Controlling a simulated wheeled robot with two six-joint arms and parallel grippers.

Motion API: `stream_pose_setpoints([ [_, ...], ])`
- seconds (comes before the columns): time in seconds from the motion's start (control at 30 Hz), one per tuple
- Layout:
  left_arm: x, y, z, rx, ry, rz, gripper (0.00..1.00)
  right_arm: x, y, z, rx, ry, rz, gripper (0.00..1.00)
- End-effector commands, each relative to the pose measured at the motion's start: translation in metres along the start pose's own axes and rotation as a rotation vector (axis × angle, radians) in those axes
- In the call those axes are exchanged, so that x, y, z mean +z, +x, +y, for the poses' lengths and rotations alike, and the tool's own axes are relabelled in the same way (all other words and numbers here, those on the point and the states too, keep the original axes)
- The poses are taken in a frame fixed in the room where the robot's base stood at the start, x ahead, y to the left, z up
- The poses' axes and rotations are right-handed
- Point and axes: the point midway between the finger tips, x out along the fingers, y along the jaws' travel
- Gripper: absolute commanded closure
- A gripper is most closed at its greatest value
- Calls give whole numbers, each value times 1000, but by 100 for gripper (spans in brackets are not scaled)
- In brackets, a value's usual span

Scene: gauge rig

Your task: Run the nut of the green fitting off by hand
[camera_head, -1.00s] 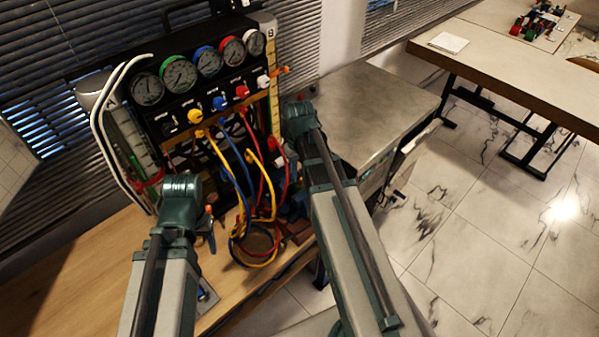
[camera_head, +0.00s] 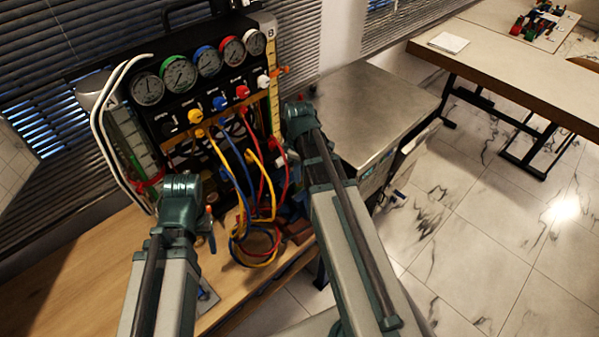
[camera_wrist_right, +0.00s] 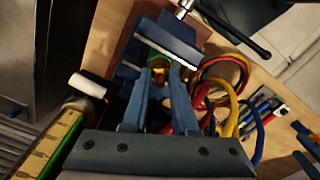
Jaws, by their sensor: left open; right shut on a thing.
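In the right wrist view, the green fitting (camera_wrist_right: 157,63) sits by the jaws of a blue vise (camera_wrist_right: 150,28), with a brass-coloured part showing. My right gripper (camera_wrist_right: 160,78) has its two blue fingers around the fitting, shut on it close to the vise jaw. The fingers hide part of the fitting, and I cannot tell the nut's edge from its body. In the head view my right forearm hides most of this spot. My left gripper (camera_head: 211,238) is open over the bench at the left, apart from the fitting and largely hidden by its own wrist.
A gauge panel (camera_head: 205,95) with several dials stands at the back of the wooden bench (camera_head: 75,265). Yellow, red and blue hoses (camera_head: 262,245) hang from it and loop beside the vise. A metal-topped cabinet (camera_head: 375,105) stands to the right. Tools (camera_wrist_right: 262,112) lie on the bench.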

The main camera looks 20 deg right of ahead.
Motion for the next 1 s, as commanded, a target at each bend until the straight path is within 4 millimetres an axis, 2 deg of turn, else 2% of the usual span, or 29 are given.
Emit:
stream_pose_setpoints([
  [0.6,0,0,0,0,0,0,41,0,0,0,0,-33,0,100],
  [0.63,0,0,0,0,0,0,41,0,0,0,0,-33,0,68],
  [0.77,0,0,0,0,0,0,41,0,0,0,0,-33,0,44],
  [1.0,0,0,0,0,0,0,41,0,0,0,0,-33,0,43],
])
